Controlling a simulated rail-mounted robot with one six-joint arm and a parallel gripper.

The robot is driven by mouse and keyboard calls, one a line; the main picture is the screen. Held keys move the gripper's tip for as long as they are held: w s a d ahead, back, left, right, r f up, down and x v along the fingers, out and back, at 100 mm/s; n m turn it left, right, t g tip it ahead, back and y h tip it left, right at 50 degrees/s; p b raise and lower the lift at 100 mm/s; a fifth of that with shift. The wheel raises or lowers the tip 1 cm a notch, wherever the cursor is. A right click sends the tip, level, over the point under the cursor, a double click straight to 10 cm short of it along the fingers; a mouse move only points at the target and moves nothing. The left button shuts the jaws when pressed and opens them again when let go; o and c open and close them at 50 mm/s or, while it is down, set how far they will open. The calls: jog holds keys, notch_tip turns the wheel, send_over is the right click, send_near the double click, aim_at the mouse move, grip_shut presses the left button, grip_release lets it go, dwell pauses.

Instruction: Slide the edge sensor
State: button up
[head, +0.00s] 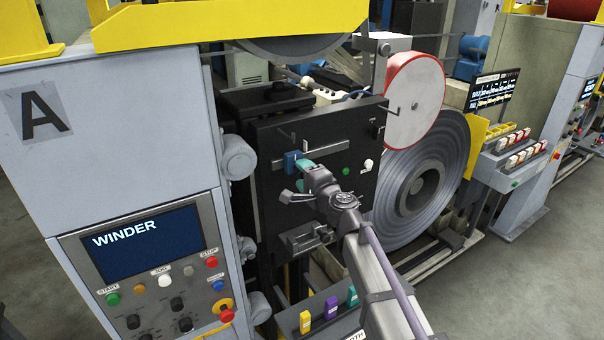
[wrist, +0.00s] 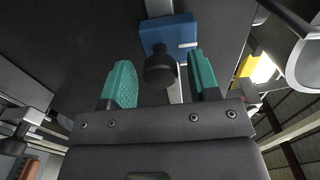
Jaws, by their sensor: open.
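The edge sensor is a blue block (head: 291,161) on a grey horizontal rail (head: 330,147) on the black panel (head: 268,208). In the wrist view the blue block (wrist: 169,36) carries a dark round knob (wrist: 160,70). My gripper (head: 304,166) is at the block from the front right. Its teal fingers are open, and in the wrist view my gripper (wrist: 161,80) has one finger on each side of the knob, with gaps visible. I cannot tell how deep the knob sits between the fingertips.
A green button (head: 346,171) and a white knob (head: 368,165) sit right of my gripper on the panel. A large steel coil (head: 390,205) stands behind at right. The WINDER console (head: 145,255) is at left. Yellow, purple and teal pieces (head: 331,308) stand below.

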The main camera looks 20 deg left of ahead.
jog(key=shift+w+a, duration=0.35)
jog(key=shift+a, duration=0.1)
jog(key=shift+c, duration=0.3)
jog(key=shift+d, duration=0.1)
grip_shut()
